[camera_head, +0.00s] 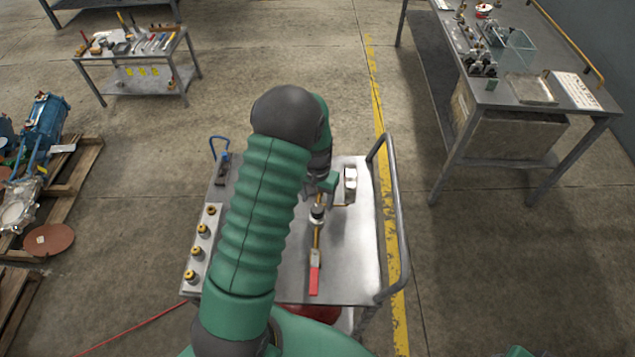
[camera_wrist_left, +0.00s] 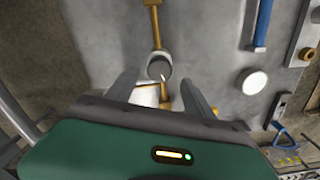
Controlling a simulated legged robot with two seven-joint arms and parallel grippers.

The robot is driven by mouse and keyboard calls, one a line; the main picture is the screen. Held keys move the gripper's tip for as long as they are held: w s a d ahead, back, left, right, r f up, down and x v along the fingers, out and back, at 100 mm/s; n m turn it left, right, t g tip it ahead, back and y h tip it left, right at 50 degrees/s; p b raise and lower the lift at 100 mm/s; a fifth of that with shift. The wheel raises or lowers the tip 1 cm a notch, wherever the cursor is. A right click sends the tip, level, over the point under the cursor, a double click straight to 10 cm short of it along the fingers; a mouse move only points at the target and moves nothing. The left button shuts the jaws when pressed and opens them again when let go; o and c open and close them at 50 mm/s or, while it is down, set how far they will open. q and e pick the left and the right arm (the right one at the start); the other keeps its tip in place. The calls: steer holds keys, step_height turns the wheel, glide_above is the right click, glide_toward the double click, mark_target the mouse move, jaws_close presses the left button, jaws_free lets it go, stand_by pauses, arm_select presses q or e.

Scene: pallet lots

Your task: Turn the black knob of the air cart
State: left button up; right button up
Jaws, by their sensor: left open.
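The air cart (camera_head: 352,270) has a bare metal top with a brass pipe running along it. The black knob (camera_head: 317,213) sits on this pipe, just below my left gripper (camera_head: 322,188) in the head view. In the left wrist view the knob (camera_wrist_left: 159,66) shows as a dark round cap, between and slightly beyond the tips of my open left gripper (camera_wrist_left: 158,78). A gap shows on both sides of it, and I see no contact. A valve with a red handle (camera_head: 315,280) lies nearer on the same pipe. My right gripper is not in view.
A plate with several brass fittings (camera_head: 201,245) lies on the cart's left side. A grey rail (camera_head: 397,215) bounds its right side. A white-and-metal part (camera_head: 350,183) stands right of my gripper. A workbench (camera_head: 500,95) stands at right, a small tool table (camera_head: 130,52) at back left.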

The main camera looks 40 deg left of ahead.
mark_target(317, 208)
arm_select(q)
step_height(317, 208, up, 12)
steer(key=b, duration=0.1)
steer(key=shift+r, duration=0.25)
steer(key=shift+s+f, duration=0.1)
steer(key=shift+m, duration=0.3)
step_height(317, 208, down, 17)
steer(key=shift+r+p, duration=0.2)
steer(key=shift+p, duration=0.45)
